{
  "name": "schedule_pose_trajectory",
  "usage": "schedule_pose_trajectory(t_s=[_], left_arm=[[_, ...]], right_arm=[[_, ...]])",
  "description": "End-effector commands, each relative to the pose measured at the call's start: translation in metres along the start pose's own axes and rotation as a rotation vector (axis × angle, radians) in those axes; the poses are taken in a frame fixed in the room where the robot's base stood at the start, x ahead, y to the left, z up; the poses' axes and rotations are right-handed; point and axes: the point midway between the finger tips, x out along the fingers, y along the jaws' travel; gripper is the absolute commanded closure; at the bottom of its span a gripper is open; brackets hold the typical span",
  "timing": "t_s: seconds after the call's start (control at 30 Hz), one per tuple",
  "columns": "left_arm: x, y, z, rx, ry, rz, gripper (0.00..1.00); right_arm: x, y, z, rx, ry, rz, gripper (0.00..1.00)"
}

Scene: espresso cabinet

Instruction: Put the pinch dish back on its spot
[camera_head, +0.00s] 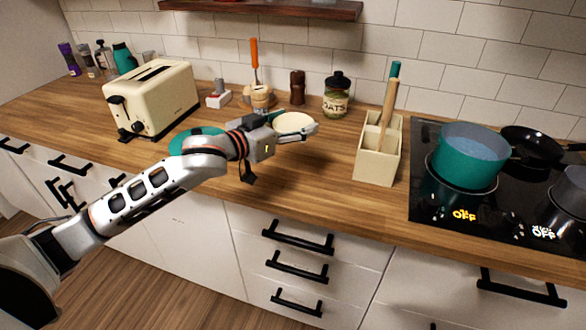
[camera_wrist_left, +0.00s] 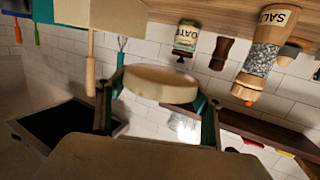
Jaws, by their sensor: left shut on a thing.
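The pinch dish (camera_head: 293,122) is a small, shallow, cream-coloured round dish. My left gripper (camera_head: 299,132) is shut on it, above the middle of the wooden worktop. In the left wrist view the dish (camera_wrist_left: 160,84) sits between the two teal-lined fingers, one at each side of its rim. The gripper and arm hide part of the worktop behind them. I cannot make out a marked spot for the dish. My right gripper is not in view.
The oats jar (camera_head: 336,96), brown mill (camera_head: 297,88) and salt grinder (camera_wrist_left: 262,52) stand behind the dish. A utensil holder (camera_head: 378,150) stands to its right, before the hob with a teal pot (camera_head: 467,158). A toaster (camera_head: 151,99) and teal round item (camera_head: 191,139) are left.

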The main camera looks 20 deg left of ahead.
Motion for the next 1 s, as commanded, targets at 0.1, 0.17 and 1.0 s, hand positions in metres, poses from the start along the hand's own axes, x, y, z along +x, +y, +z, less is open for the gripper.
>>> schedule_pose_trajectory(t_s=[0.1, 0.17, 1.0], left_arm=[[0.005, 0.0, 0.033, -0.002, -0.002, 0.0, 0.61], [0.007, 0.0, 0.047, -0.003, -0.002, 0.0, 0.61], [0.021, 0.0, 0.136, 0.0, 0.004, 0.0, 0.61]], right_arm=[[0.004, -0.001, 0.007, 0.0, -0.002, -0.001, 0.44], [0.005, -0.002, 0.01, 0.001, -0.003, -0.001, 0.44], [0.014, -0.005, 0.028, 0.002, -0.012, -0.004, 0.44]])
